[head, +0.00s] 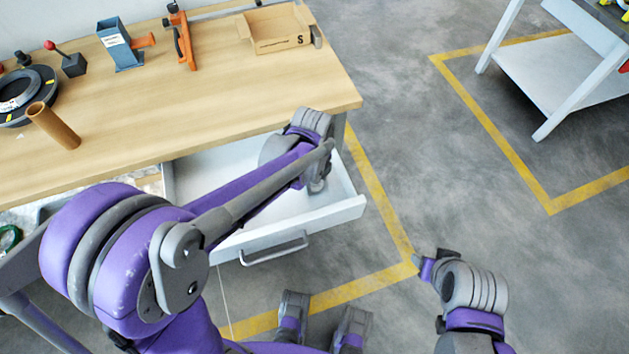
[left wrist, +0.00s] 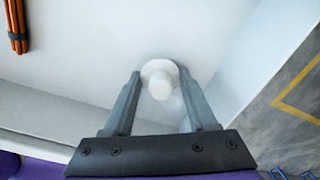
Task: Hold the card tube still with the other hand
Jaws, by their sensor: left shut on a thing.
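No gripper touches the tube. My left gripper (head: 317,182) is down in the open drawer, far to the right of the tube and below the tabletop. In the left wrist view my left gripper (left wrist: 163,78) is shut on a white round-ended piece (left wrist: 160,82) with a wider white rim. In the head view my arm hides that piece.
The white drawer (head: 345,207) hangs open below the table (head: 210,105). An orange bundle (left wrist: 17,27) lies inside it. A blue-grey stand (head: 122,50), an orange tool (head: 184,40) and a cardboard tray (head: 278,44) stand at the table's back. The table's front middle is bare.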

